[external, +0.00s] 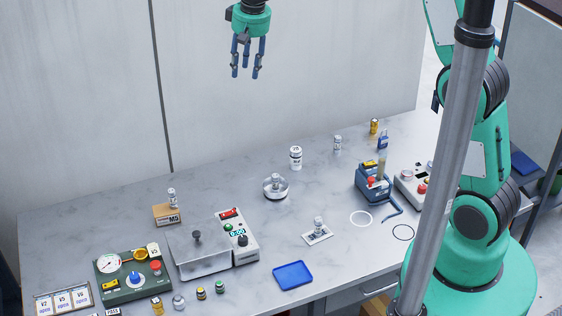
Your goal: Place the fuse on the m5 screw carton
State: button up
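The M5 screw carton (167,217), a small brown box marked M5, sits on the left of the table. A small pale cylinder (172,197) stands upright at the carton's top; it appears to rest on it. Its label is too small to read, so I cannot tell if it is the fuse. Similar small cylinders stand elsewhere, such as one on a white card (318,225) and one in a round metal dish (275,183). My gripper (248,74) is open and empty, high above the back of the table, apart from everything.
Several small cylinders line the front edge. A blue tray (292,275) and a blue device (373,184) lie to the right. The back left is clear.

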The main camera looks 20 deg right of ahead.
jog(key=s+d+r+t, duration=0.1)
jog(key=s+d+r, duration=0.5)
jog(key=s+d, duration=0.3)
jog(key=s+d+r+t, duration=0.1)
jog(key=s+d+r, duration=0.5)
jog(key=s+d, duration=0.25)
jog(key=s+d+f+m+t, duration=0.1)
jog(key=s+d, duration=0.4)
jog(key=s, duration=0.5)
jog(key=s+d+f, duration=0.2)
jog(key=s+d, duration=0.4)
jog(key=s, duration=0.5)
jog(key=shift+s+m+t+h, duration=0.15)
jog(key=shift+m+t+h, duration=0.25)
jog(key=shift+f, duration=0.15)
notch_tip(320, 180, down, 17)
jog(key=b, duration=1.7)
